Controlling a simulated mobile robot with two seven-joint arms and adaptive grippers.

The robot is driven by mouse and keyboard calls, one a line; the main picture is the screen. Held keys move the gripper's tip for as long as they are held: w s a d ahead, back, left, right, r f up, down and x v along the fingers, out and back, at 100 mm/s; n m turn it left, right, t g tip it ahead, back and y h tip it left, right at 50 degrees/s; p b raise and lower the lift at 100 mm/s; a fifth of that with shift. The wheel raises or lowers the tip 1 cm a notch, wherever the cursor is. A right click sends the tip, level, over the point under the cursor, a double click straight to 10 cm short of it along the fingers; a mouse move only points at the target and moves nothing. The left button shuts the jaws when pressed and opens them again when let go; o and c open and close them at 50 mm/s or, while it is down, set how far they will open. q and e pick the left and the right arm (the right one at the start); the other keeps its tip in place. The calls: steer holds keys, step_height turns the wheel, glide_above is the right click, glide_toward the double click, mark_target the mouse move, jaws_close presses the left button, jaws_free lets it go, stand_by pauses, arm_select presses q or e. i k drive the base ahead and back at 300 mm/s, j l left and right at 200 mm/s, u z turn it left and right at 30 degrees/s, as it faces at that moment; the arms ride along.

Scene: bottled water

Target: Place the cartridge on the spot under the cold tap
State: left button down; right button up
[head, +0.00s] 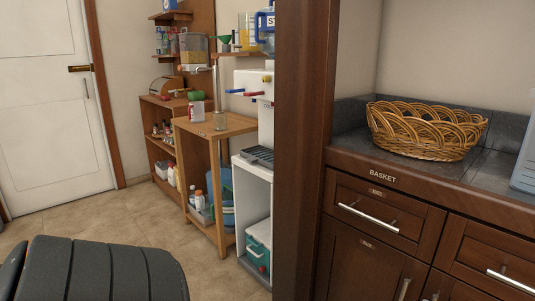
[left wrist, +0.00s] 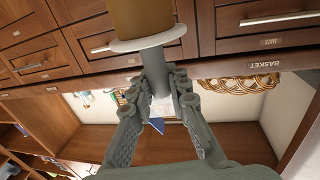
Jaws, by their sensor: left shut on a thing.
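My left gripper (left wrist: 166,82) is shut on a cartridge-like thing (left wrist: 140,22) in the left wrist view. It has a brown body, a pale round flange and a grey stem, and the fingers hold the stem. The gripper does not show in the head view. The white water dispenser (head: 243,77) stands partly behind a dark wood panel in the head view. A blue tap (head: 236,91) and a red tap (head: 267,78) stick out from it. Below them is a dark drip tray (head: 258,156); its right side is hidden. My right gripper is in no view.
The dark wood panel (head: 300,150) blocks the view right of the dispenser. A wicker basket (head: 425,130) sits on the counter (head: 485,180). The tiled floor (head: 110,215) before the stand looks clear.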

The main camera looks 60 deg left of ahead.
mark_target(255, 150)
steer(key=j+u, duration=0.1)
steer(key=j, duration=0.4)
steer(key=i+j+u, duration=0.1)
steer(key=j, duration=0.4)
steer(key=i+j+u, duration=0.1)
steer(key=j, duration=0.35)
steer(key=i+j+u, duration=0.1)
steer(key=j, duration=0.4)
steer(key=i, duration=0.05)
